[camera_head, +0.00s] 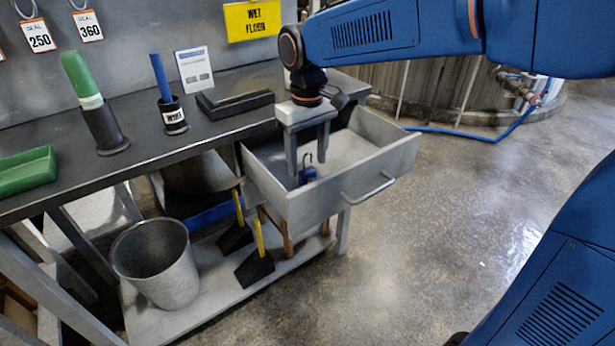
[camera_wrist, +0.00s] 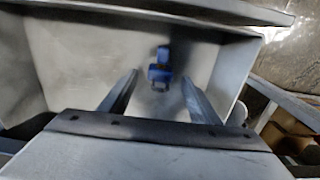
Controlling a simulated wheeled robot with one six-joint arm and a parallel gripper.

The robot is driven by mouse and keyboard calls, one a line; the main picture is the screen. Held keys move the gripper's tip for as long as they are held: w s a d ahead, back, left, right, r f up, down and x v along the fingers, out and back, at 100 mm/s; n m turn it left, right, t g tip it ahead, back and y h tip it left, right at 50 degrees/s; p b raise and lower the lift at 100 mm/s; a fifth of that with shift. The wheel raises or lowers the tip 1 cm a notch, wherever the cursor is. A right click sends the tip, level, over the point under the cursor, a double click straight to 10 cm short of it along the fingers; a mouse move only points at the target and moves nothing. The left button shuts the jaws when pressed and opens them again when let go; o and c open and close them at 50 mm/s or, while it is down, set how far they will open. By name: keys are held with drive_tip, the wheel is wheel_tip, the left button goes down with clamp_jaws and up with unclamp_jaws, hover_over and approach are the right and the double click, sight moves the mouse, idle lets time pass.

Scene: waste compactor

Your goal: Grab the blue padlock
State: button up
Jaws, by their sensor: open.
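The blue padlock (camera_head: 307,174) lies in the open drawer (camera_head: 285,200), near its front left part, with its dark shackle showing above the blue body. In the wrist view the padlock (camera_wrist: 160,72) lies on the drawer floor beyond my fingertips, between the lines of the two fingers. My gripper (camera_head: 308,166) points down into the drawer, open and empty, with the padlock close to its fingers. It also shows in the wrist view (camera_wrist: 160,82), with a finger on either side. I cannot tell the exact height of the fingertips above the drawer floor.
The drawer has upright walls and a front handle (camera_head: 368,187). A metal bucket (camera_head: 157,265) stands on the lower shelf. The floor at the right is mostly clear.

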sight(308, 177)
drive_tip(key=shift+f, duration=1.35)
drive_tip(key=shift+c, duration=0.3)
drive_tip(key=c, duration=1.1)
drive_tip(key=shift+c, duration=0.2)
drive_tip(key=shift+r, duration=0.15)
